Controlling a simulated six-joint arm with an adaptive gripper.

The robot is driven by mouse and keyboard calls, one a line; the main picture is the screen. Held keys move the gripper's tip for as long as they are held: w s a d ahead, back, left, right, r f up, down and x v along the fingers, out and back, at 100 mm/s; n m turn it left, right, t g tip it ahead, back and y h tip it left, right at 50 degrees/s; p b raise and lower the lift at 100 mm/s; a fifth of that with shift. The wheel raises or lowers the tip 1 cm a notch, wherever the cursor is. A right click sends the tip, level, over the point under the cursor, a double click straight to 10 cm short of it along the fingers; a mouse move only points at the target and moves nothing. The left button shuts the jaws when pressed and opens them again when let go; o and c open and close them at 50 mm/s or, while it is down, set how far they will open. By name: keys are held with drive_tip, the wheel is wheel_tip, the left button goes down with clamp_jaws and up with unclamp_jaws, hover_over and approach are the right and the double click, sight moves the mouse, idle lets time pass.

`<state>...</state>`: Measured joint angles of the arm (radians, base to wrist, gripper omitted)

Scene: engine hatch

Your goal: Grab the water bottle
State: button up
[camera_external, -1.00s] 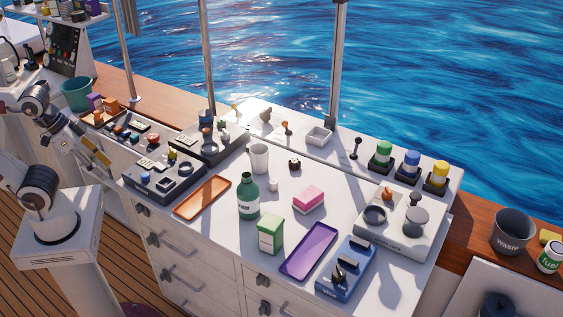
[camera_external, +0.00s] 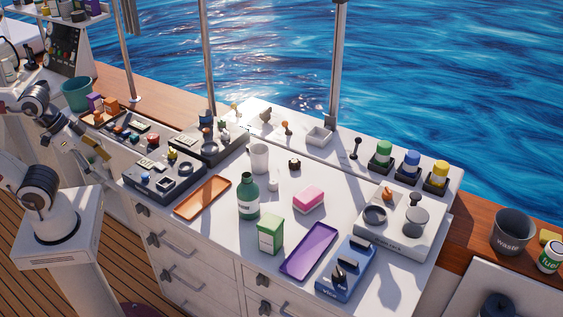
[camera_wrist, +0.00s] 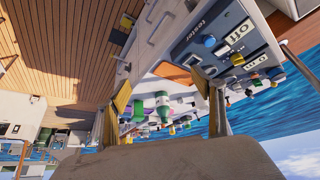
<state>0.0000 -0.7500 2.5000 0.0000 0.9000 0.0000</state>
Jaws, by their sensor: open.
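The water bottle is the dark green bottle (camera_external: 248,197) with a pale label, standing upright on the white counter. A green shape (camera_wrist: 163,105) between my fingers in the tilted wrist view looks like this bottle, small and far off. My gripper (camera_external: 101,161) is at the left, well away from the bottle, beside the left end of the counter. In the wrist view my gripper (camera_wrist: 160,92) shows two fingers spread wide with nothing between them.
Near the bottle are a green box (camera_external: 270,234), a white cup (camera_external: 259,158), a pink-and-white block (camera_external: 309,200), an orange tray (camera_external: 203,198) and a purple tray (camera_external: 309,251). Dark control panels (camera_external: 164,176) lie between my gripper and the bottle.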

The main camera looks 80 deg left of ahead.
drive_tip(key=shift+w, duration=0.1)
drive_tip(key=n+t, duration=0.1)
drive_tip(key=t, duration=0.4)
hover_over(238, 197)
drive_tip(key=s, duration=1)
wheel_tip(238, 197, down, 7)
drive_tip(key=w+f+t, duration=0.1)
drive_tip(key=w+f, duration=0.1)
drive_tip(key=w+f+t+y, duration=0.1)
drive_tip(key=w+f, duration=0.2)
drive_tip(key=shift+w+f+n, duration=0.15)
drive_tip(key=shift+f+n, duration=0.1)
drive_tip(key=shift+n, duration=0.05)
drive_tip(key=shift+w+a+f+t+y, duration=0.2)
drive_tip(key=shift+w+f+t+y, duration=0.2)
drive_tip(key=shift+f, duration=0.1)
drive_tip(key=shift+x, duration=1.25)
